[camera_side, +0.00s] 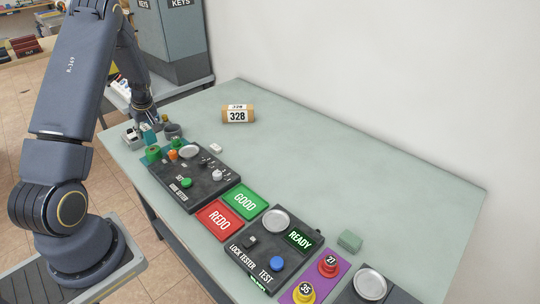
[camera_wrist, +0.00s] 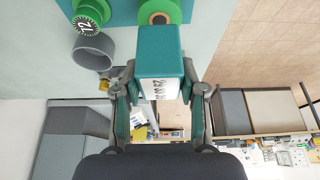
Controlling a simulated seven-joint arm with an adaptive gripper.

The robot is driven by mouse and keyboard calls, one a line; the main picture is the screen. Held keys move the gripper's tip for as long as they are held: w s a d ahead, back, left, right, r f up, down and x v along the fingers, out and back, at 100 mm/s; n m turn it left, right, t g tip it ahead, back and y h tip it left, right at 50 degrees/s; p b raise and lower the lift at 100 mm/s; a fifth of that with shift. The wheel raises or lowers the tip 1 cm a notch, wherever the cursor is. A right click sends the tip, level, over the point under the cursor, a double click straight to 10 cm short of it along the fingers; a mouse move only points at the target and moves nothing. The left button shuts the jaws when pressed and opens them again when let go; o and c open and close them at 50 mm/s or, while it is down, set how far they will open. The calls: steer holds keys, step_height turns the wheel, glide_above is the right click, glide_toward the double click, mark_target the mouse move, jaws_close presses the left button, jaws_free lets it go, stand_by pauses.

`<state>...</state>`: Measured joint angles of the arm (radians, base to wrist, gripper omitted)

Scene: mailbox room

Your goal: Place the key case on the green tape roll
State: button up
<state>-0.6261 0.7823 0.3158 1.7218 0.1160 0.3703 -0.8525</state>
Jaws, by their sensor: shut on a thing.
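My gripper (camera_wrist: 159,82) is shut on a teal key case (camera_wrist: 160,50), a boxy block with a white printed label on its lower face in the wrist view. In the side view the key case (camera_side: 149,137) hangs under my gripper (camera_side: 147,124) at the table's far left corner. The green tape roll (camera_side: 153,155) stands just in front of the case in the side view. In the wrist view the tape roll (camera_wrist: 153,7), with an orange-brown core, shows at the top edge, partly cut off and partly behind the case. I cannot tell the height gap.
The dark key sorter panel (camera_side: 195,179) lies just to the right.

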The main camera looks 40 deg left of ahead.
mark_target(148, 137)
steer(key=shift+f, duration=1.5)
steer(key=shift+f, duration=0.1)
steer(key=o, duration=1.2)
